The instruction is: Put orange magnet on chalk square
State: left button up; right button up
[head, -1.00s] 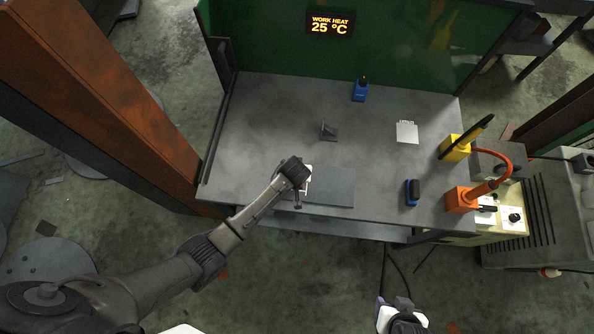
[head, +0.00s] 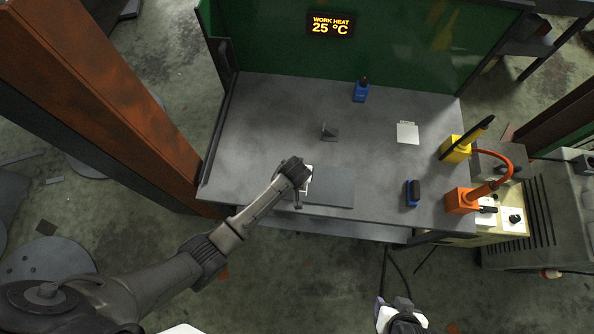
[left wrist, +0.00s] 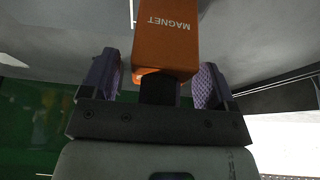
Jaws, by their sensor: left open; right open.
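The orange magnet (left wrist: 166,38), a block marked MAGNET, stands between the two purple fingers of my left gripper (left wrist: 158,72) in the left wrist view. The fingers are apart, on either side of it. In the head view my left gripper (head: 299,187) is at the table's front edge and hides the magnet. A short white line (left wrist: 132,12) beside the magnet may be part of the chalk square; a white patch (head: 309,176) also shows beside the gripper in the head view. My right gripper (head: 402,314) is open and empty at the bottom, off the table.
The grey table (head: 260,130) holds a dark flat plate (head: 332,187), a small dark bracket (head: 329,132), a pale square card (head: 407,132) and blue blocks (head: 361,91) (head: 412,193). Yellow (head: 455,149) and orange (head: 460,200) holders stand at the right edge. The table's middle is mostly clear.

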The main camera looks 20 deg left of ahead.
pick_arm(q)
jog(key=p+v, duration=0.1)
jog(key=v, duration=1.1)
jog(key=shift+p, duration=0.35)
jog(key=s+a+r+m, duration=0.1)
jog(key=s+a, duration=0.1)
jog(key=s, duration=0.6)
jog(key=s+a+r+m+h, duration=0.1)
jog(key=s+a+r+m, duration=0.1)
jog(key=s, duration=0.6)
jog(key=s+a+r+m, duration=0.2)
jog(key=s+a, duration=0.2)
jog(key=s, duration=0.4)
jog(key=shift+s+r+g, duration=0.2)
jog(key=shift+s+g, duration=0.05)
jog(key=shift+g, duration=0.05)
jog(key=shift+a, duration=0.1)
